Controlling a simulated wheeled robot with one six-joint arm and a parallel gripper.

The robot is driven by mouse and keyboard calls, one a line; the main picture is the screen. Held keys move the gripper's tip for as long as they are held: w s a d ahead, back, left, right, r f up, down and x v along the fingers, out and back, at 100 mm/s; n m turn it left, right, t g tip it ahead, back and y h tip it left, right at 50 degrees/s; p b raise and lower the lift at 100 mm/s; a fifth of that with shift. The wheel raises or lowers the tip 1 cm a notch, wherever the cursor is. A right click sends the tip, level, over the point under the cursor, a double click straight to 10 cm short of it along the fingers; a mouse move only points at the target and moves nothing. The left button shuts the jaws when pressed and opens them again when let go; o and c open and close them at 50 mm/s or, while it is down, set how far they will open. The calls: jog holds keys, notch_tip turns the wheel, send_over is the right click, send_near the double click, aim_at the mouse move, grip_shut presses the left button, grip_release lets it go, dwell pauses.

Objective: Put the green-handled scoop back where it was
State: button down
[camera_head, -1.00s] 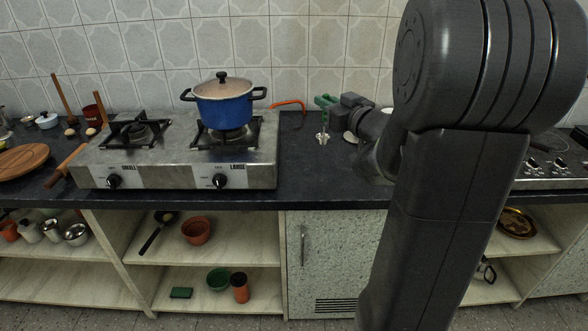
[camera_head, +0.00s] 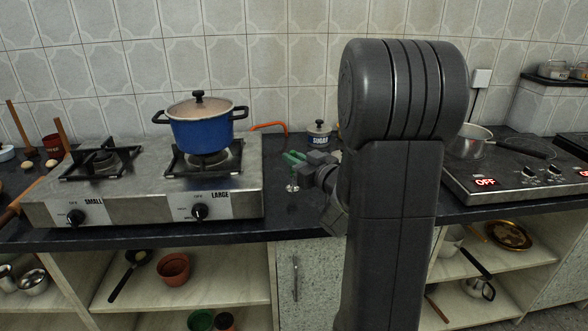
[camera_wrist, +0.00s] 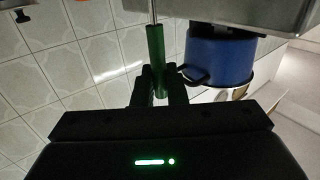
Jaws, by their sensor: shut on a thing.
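The green-handled scoop (camera_head: 293,157) is in my gripper (camera_head: 300,160), held upright with its handle up and its shiny metal end down, over the dark counter right of the gas stove. I cannot tell whether its lower end touches the counter. The wrist view, which looks upside down, shows the green handle (camera_wrist: 156,45) between the shut fingers of my gripper (camera_wrist: 158,85). A lidded jar marked SUGAR (camera_head: 319,134) stands behind and just right of my gripper.
A blue lidded pot (camera_head: 200,133) sits on the large burner of the gas stove (camera_head: 140,190). An orange hose (camera_head: 270,126) lies behind the stove. At right, a pan (camera_head: 468,141) stands on an electric hob (camera_head: 515,175) marked OFF. My arm hides some counter.

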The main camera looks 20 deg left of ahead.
jog(key=shift+f, duration=1.1)
jog(key=shift+f+b, duration=0.2)
jog(key=shift+b, duration=0.15)
jog(key=c, duration=1.5)
grip_release()
jog(key=shift+r, duration=0.15)
jog(key=shift+o, duration=0.2)
jog(key=shift+r+p, duration=0.2)
jog(key=shift+p, duration=0.15)
jog(key=v, duration=1.2)
